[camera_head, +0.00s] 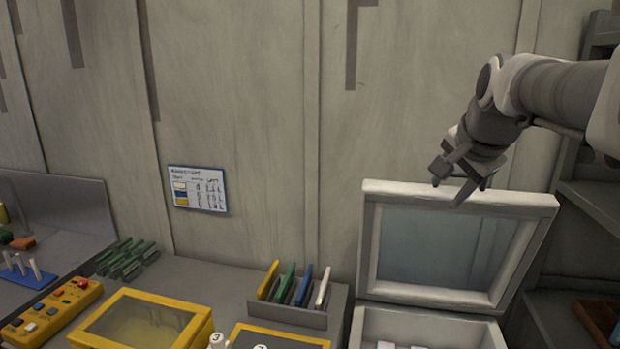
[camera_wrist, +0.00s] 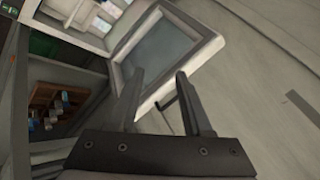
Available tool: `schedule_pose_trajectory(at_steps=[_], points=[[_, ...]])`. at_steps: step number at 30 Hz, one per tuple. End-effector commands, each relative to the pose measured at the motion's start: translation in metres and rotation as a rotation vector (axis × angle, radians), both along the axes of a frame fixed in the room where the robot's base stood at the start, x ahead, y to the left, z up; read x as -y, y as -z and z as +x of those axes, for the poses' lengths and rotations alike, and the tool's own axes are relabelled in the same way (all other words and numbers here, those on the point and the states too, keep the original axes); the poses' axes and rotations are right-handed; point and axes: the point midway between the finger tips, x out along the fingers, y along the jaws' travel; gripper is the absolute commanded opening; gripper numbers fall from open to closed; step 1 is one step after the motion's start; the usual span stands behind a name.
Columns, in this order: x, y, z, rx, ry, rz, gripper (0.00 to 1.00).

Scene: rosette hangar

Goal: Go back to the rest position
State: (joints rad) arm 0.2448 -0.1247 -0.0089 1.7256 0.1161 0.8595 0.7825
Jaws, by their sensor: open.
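My gripper (camera_head: 462,182) is raised in front of the hangar wall, at the upper right of the head view. It appears just in front of the top edge of a white box's raised lid (camera_head: 455,294); I cannot tell the gap between them. In the wrist view the two fingers (camera_wrist: 158,100) stand apart with nothing between them. The lid's frame (camera_wrist: 196,62) shows beyond the fingertips there. The lid has a glassy panel and stands open above the white box (camera_head: 362,330), which holds small pale items.
A rack (camera_head: 290,314) holds yellow, green, blue and white upright pieces. A yellow-framed case (camera_head: 200,335) and a yellow button box (camera_head: 62,312) stand to its left. A chart (camera_head: 198,190) hangs on the wall. Grey shelves (camera_head: 590,205) stand at the right, with a brown tray (camera_head: 598,322).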

Motion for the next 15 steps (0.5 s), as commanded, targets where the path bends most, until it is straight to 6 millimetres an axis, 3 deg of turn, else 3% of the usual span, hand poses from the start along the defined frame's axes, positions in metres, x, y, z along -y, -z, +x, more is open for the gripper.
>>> schedule_pose_trajectory(at_steps=[6,15], points=[[-0.043,0.036,-0.068,-0.068,-0.251,-0.155,0.50],[-0.082,0.102,-0.161,-0.153,-0.602,-0.360,0.50]])
